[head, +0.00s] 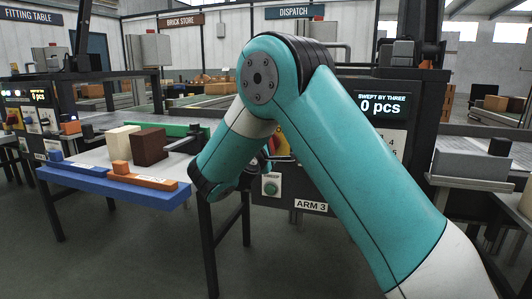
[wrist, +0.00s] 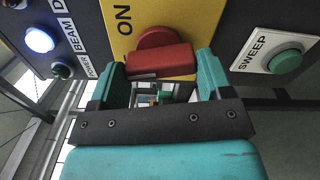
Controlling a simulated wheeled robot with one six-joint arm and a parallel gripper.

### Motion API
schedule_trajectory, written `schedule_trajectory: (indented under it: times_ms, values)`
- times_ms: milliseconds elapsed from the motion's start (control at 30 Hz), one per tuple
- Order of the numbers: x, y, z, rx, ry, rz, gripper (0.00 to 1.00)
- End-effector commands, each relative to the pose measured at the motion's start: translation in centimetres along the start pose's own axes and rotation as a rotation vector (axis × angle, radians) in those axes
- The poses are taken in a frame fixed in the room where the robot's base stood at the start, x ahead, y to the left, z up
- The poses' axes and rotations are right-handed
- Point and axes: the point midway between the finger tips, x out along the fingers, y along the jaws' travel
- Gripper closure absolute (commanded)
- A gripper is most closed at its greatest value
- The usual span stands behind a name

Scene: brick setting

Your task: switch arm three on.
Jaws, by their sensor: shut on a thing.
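The red rotary switch handle (wrist: 158,62) sits on a yellow plate (wrist: 200,12) marked ON in the wrist view. My gripper (wrist: 160,68) has its teal fingers at the two ends of the handle, shut on it. The ARM 3 label (head: 311,205) is on the panel below. A dark green lamp (wrist: 62,71) beside the plate looks unlit.
A green SWEEP button (wrist: 285,61) is right of the switch. A blue lamp (wrist: 40,40) labelled BEAM is lit. The display (head: 381,105) reads 0 pcs. A blue-edged table (head: 110,190) with several bricks stands at left. Open floor lies in front.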

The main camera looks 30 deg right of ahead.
Motion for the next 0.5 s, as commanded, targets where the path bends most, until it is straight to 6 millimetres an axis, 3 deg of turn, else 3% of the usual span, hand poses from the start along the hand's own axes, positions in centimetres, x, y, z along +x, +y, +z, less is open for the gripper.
schedule_trajectory:
  times_ms: [500]
  values:
    - [-0.02, -0.55, -0.05, 0.494, -0.002, -0.001, 0.51]
